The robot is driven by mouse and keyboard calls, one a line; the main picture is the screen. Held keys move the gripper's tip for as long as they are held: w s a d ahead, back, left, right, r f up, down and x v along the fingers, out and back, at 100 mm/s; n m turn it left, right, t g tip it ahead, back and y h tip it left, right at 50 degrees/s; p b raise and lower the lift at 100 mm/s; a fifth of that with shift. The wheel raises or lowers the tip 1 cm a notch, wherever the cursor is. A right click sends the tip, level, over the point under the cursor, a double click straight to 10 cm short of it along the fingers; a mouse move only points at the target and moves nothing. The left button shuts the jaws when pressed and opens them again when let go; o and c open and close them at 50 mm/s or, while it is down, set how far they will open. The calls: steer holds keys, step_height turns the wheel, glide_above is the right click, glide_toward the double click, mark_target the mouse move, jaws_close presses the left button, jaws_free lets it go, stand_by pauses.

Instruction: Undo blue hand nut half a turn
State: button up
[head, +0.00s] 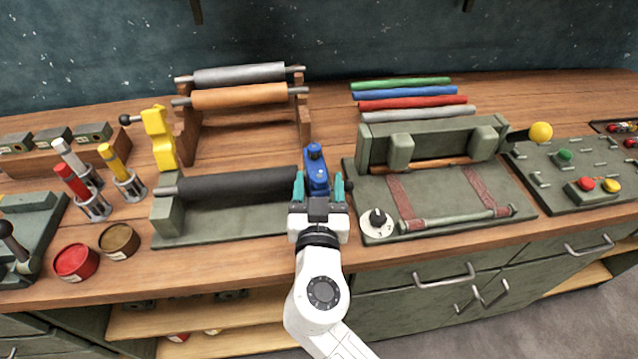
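The blue hand nut (316,172) is a tall blue piece with a rounded top, at the right end of the black roller (235,184). My gripper (319,187) reaches up to it from the front, with one teal finger on each side of its lower part. The fingers are spread, and a narrow gap seems to show at the right finger. The lower end of the nut is partly hidden by my gripper. A similar yellow piece (158,138) stands at the roller's left end.
A green press with a yellow-knobbed lever (540,132) and a white dial (377,224) stands close on the right. Marker holders (128,187) and red and brown tins (76,262) are at left. Coloured rolls (410,103) lie behind.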

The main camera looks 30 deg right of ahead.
steer(key=c, duration=1)
steer(key=shift+s+d+f+n+t+y+b, duration=0.1)
steer(key=shift+d+f+n+t+y+b, duration=0.1)
steer(key=shift+n+t+y+b, duration=0.4)
steer(key=shift+r+n+y, duration=0.1)
steer(key=shift+n+y, duration=0.2)
steer(key=shift+y, duration=0.4)
steer(key=y, duration=0.1)
steer(key=n+y+p, duration=0.1)
steer(key=n+y, duration=0.1)
steer(key=shift+d+r+t+p, duration=0.2)
steer(key=shift+r+t+p, duration=0.05)
steer(key=shift+t+p, duration=0.15)
steer(key=shift+f+n+y, duration=0.15)
steer(key=shift+n+y, duration=0.35)
steer(key=shift+y, duration=0.3)
steer(key=o, duration=1.1)
steer(key=shift+c, duration=0.2)
